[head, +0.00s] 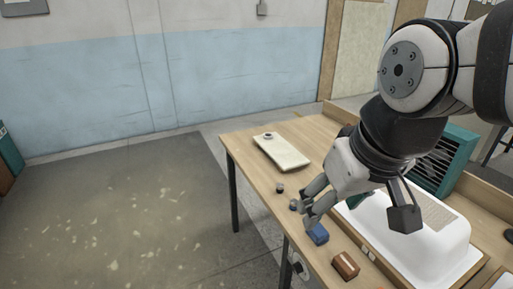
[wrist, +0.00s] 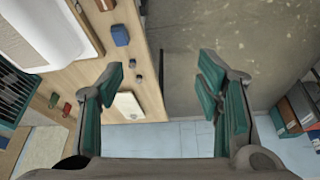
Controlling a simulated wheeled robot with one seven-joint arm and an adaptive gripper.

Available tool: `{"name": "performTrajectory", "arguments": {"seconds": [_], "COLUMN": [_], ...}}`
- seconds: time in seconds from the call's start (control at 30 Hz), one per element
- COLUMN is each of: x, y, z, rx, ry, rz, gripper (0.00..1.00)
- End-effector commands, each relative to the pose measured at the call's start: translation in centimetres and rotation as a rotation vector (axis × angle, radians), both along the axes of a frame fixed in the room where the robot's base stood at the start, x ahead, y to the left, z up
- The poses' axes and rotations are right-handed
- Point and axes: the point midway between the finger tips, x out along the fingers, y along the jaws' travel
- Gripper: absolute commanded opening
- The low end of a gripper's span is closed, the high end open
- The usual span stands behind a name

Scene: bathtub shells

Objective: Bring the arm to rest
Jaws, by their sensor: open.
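My gripper (head: 306,212) hangs over the workbench near its front edge in the head view, fingers pointing down. In the wrist view my gripper (wrist: 162,75) has its fingers wide apart, with nothing between them. A blue block (head: 318,234) appears just below the fingers in the head view; whether they touch it cannot be told there. In the wrist view the blue block (wrist: 120,35) lies on the bench, clear of the fingers. The arm is bent, reaching down from the upper right.
Red and green items (wrist: 67,110) show in the wrist view. Open floor (head: 120,215) lies left.

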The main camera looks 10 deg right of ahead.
Motion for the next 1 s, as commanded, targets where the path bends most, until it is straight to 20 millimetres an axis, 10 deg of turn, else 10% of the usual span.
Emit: {"name": "performTrajectory", "arguments": {"seconds": [0.23,0.8,1.0], "x": [-2.9,-3.0,-3.0], "y": [0.5,0.5,0.5], "z": [0.2,0.2,0.2], "rx": [-0.004,-0.003,-0.003], "ry": [-0.046,-0.047,-0.047], "rz": [-0.024,-0.026,-0.026], "gripper": [0.59,0.59,0.33]}}
